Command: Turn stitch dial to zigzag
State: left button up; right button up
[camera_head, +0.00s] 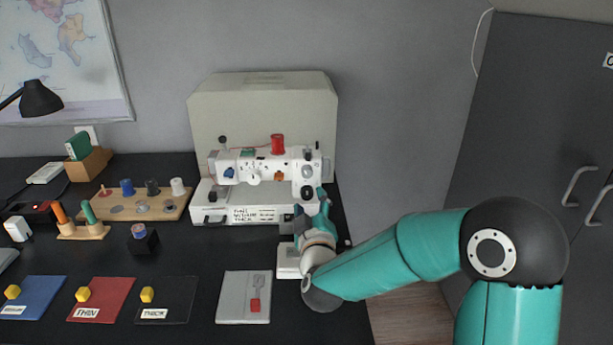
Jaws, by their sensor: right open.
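A white sewing machine (262,165) stands on the dark table in front of a beige panel. My right gripper (311,208) is open and empty, pointing up just in front of the machine's right end, below the dark knob. It hides part of the base there. My left gripper is out of view.
A wooden spool rack (140,208) stands left of the machine. Blue, red and black cloths (108,290) with yellow pieces lie at the front left. A grey pad (232,305) lies at front centre. A small white block (288,262) sits beside my right wrist.

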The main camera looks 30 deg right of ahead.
aim_at(307, 175)
jog(key=x, duration=1.2)
jog(key=shift+w+d+f+p, duration=0.1)
jog(key=shift+d+p, duration=0.2)
jog(key=shift+p, duration=0.1)
grip_shut()
